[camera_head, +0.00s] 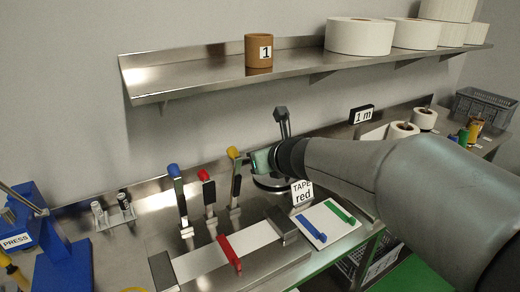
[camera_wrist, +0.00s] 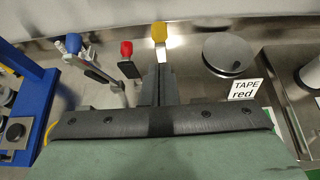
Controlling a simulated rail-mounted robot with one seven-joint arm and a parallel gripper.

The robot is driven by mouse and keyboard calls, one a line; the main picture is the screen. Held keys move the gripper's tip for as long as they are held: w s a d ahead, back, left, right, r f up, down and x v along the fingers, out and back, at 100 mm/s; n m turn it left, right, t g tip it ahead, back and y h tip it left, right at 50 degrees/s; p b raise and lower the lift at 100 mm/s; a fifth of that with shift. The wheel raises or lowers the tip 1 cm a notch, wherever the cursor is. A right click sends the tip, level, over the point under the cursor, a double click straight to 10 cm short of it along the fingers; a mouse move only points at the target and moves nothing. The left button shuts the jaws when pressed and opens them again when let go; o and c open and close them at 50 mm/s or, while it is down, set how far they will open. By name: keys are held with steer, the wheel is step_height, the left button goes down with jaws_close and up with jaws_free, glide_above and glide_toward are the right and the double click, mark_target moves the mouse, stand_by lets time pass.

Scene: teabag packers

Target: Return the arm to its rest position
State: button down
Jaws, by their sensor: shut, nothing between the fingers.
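My arm reaches in from the right in the head view, and its end with my gripper (camera_head: 257,162) hangs over the back of the steel bench, beside the yellow-topped lever (camera_head: 234,153). In the wrist view my gripper (camera_wrist: 163,72) shows as narrow dark fingers above a wide black bar, shut with nothing held. The yellow knob (camera_wrist: 159,32) appears just beyond the fingertips; I cannot tell whether they touch it.
Blue-topped (camera_head: 174,171) and red-topped (camera_head: 204,175) levers stand to the left, near a blue press (camera_head: 62,262). A "TAPE red" sign (camera_head: 302,192) and a white board (camera_head: 329,222) are close by. A steel shelf (camera_head: 200,78) with rolls runs above.

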steer(key=s+d+f+n+g+h+b, duration=0.1)
steer(key=s+d+f+n+g+h, duration=0.1)
steer(key=s+d+f+n, duration=0.3)
steer(key=s+d+f+n+g+h+b, duration=0.1)
steer(key=s+d+f+n+g, duration=0.3)
steer(key=s+n, duration=0.9)
steer(key=s+d+f+n+g+h+b, duration=0.1)
steer(key=s+d+f+n+g+h, duration=0.2)
steer(key=s+d+f+n, duration=0.4)
steer(key=s+f+n, duration=0.2)
steer(key=s+n, duration=0.1)
steer(key=n, duration=0.1)
steer(key=shift+d+n+g, duration=0.2)
steer(key=shift+n+g, duration=0.1)
steer(key=shift+n, duration=0.1)
